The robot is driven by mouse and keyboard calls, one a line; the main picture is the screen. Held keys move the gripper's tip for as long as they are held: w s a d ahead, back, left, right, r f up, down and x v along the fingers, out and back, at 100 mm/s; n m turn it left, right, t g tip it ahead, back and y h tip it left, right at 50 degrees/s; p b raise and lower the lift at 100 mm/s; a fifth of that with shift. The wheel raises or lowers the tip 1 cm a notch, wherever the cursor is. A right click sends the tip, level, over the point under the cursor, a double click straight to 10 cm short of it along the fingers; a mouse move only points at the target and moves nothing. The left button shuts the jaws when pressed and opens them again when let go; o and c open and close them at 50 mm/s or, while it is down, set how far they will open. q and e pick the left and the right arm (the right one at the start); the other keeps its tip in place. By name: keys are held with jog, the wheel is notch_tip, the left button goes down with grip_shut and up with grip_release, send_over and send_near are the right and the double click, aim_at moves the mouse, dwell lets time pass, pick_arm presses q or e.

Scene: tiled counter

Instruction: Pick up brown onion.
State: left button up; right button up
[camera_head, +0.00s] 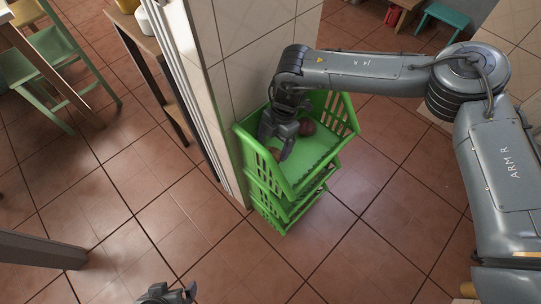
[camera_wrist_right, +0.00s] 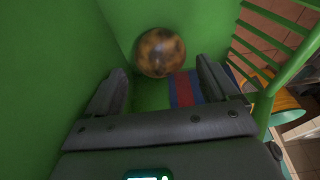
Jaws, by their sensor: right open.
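A round, mottled brown onion (camera_wrist_right: 160,52) lies in a green basket, against its inner wall in the right wrist view. My right gripper (camera_wrist_right: 163,85) is open, with the onion just beyond and between its fingertips, not held. In the head view my right gripper (camera_head: 279,153) reaches down into the top green basket (camera_head: 312,166). A reddish-brown round item (camera_head: 307,127) lies beside the gripper, and a smaller brown patch (camera_head: 274,154) shows by its fingers. I cannot tell which is the onion. What looks like my left gripper (camera_head: 166,294) is cut off at the bottom edge.
The green baskets are stacked beside a tiled wall (camera_head: 240,70). Basket walls surround my right gripper closely. A blue and red patch (camera_wrist_right: 186,89) shows near the right finger. Wide tiled floor (camera_head: 150,215) is clear. A green chair (camera_head: 70,60) stands far left.

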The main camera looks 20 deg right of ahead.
aim_at(272, 149)
jog(key=b+x, duration=0.1)
jog(key=x, duration=0.2)
jog(key=shift+s+a+f, duration=0.1)
jog(key=shift+a+f, duration=0.05)
jog(key=shift+f, duration=0.05)
jog(key=c, duration=0.9)
jog(key=shift+r, duration=0.2)
